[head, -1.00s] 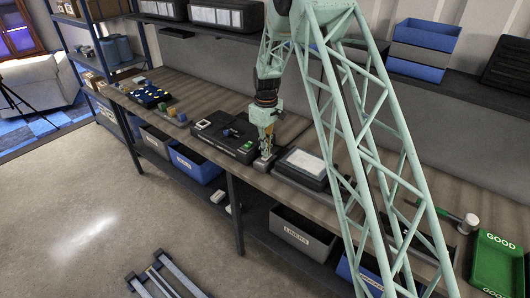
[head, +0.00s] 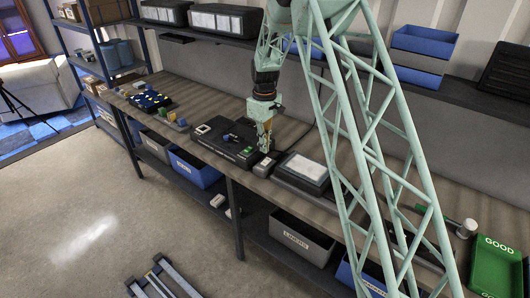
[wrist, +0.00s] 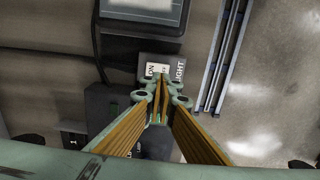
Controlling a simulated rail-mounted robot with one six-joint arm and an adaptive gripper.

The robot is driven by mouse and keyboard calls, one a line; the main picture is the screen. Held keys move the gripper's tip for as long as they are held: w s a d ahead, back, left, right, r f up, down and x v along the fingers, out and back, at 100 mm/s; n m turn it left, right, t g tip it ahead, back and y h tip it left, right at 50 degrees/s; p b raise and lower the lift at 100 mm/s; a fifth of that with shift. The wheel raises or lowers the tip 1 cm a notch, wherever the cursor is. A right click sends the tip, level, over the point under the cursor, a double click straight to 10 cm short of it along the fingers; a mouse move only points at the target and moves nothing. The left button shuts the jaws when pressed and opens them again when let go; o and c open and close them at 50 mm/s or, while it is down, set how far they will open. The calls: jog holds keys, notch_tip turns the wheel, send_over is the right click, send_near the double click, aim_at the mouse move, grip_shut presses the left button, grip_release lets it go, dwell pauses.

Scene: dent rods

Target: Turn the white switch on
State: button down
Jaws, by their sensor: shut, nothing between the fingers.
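The white switch (wrist: 157,70) sits on a small grey box with "ON" and "LIGHT" lettering in the wrist view. The same switch box (head: 264,167) is at the front edge of the bench in the head view. My gripper (head: 265,149) points down just above and behind this box. In the wrist view my gripper (wrist: 161,84) is shut and empty, with its tips overlapping the near edge of the box. The fingers hide part of the box. I cannot tell whether the tips touch it or which way the switch is set.
A black device (head: 225,140) stands just left of my gripper. A dark case with a pale top (head: 302,170) stands to the right. A green "GOOD" tray (head: 496,262) is at the far right. The floor lies beyond the bench's front edge.

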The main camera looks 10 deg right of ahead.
notch_tip(320, 180, up, 8)
jog(key=a, duration=0.1)
jog(key=shift+s+r, duration=0.2)
jog(key=shift+s, duration=0.2)
jog(key=shift+r, duration=0.15)
dwell(0.3)
jog(key=s+r+m+t+b, duration=0.1)
jog(key=s+r+m+b, duration=0.15)
jog(key=s+r, duration=1)
jog(key=s+r+m+t+b, duration=0.15)
jog(key=s+r+b, duration=0.25)
jog(key=s+r, duration=0.85)
jog(key=s+f+m+b, duration=0.2)
jog(key=s+f, duration=0.1)
jog(key=s, duration=1.5)
jog(key=s+f+m+t+b, duration=0.1)
jog(key=s+f, duration=0.3)
jog(key=s, duration=1.4)
jog(key=shift+s+d+f+m+b, duration=0.2)
jog(key=shift+d+m+b, duration=0.2)
jog(key=shift+b, duration=0.45)
jog(key=shift+w+r+t, duration=0.1)
jog(key=shift+w+t, duration=0.05)
jog(key=shift+t, duration=0.1)
